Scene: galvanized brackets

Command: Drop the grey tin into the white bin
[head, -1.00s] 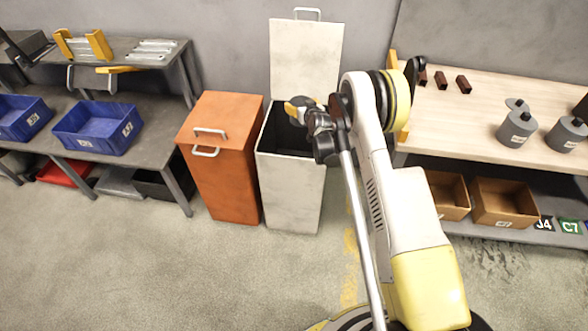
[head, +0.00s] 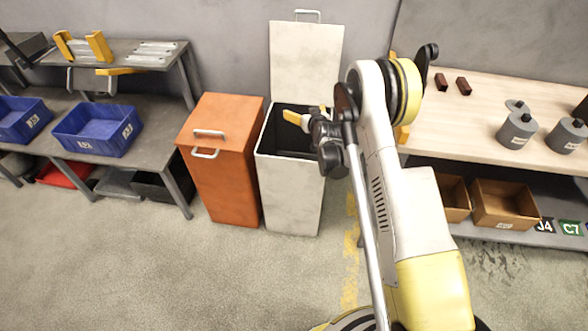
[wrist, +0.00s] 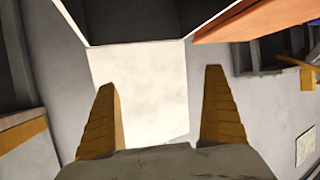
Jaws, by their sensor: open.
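The white bin (head: 291,200) stands on the floor with its lid (head: 306,60) raised against the wall. Its dark opening faces up. My gripper (head: 306,117) is over the right part of this opening, open, with no object visible between its fingers. In the wrist view the two yellow fingers of my gripper (wrist: 160,85) are wide apart, and a pale panel of the white bin (wrist: 140,75) shows between them. Two grey tins with knobs (head: 517,130) (head: 567,134) stand on the workbench at right. The bin's floor is hidden, so I cannot tell what lies inside.
A closed orange bin (head: 226,165) stands directly left of the white bin. A grey bench (head: 150,150) with blue crates (head: 97,130) is at left. The wooden workbench (head: 470,100) at right carries small brown blocks (head: 463,86). Open cardboard boxes (head: 505,205) sit below. The front floor is clear.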

